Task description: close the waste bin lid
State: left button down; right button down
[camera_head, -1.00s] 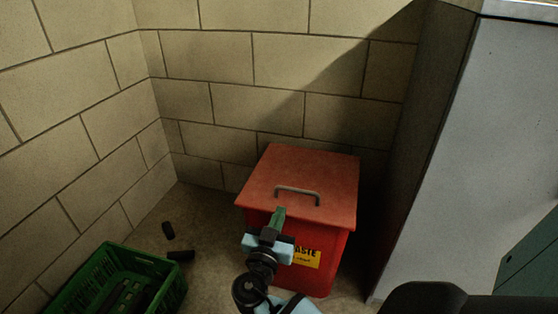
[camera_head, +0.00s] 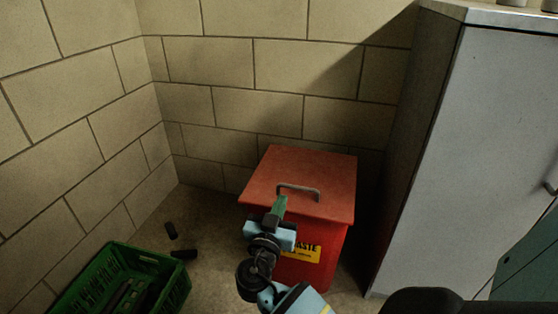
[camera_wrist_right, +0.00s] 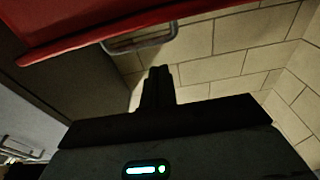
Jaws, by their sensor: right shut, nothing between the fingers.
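The red waste bin (camera_head: 311,268) stands in the corner by the block wall, with a yellow label on its front. Its red lid (camera_head: 310,172) lies over the top and looks flat; I cannot tell whether any small gap is left. A grey handle (camera_head: 299,190) is on the lid. My right gripper (camera_head: 280,203) is shut and empty at the lid's front edge, just in front of the handle; contact cannot be told. In the right wrist view the shut fingers (camera_wrist_right: 159,86) show below the lid (camera_wrist_right: 95,35) and the handle (camera_wrist_right: 142,42). My left gripper is not in view.
A green crate (camera_head: 158,262) with dark items stands on the floor at the lower left. A grey cabinet (camera_head: 465,150) stands close to the bin's right. Bare floor shows left of the bin.

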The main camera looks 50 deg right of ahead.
jog(key=s+a+f+p, duration=0.1)
jog(key=s+a+f, duration=0.2)
jog(key=a, duration=0.4)
jog(key=shift+s+f, duration=0.15)
jog(key=shift+s, duration=0.25)
jog(key=shift+a, duration=0.1)
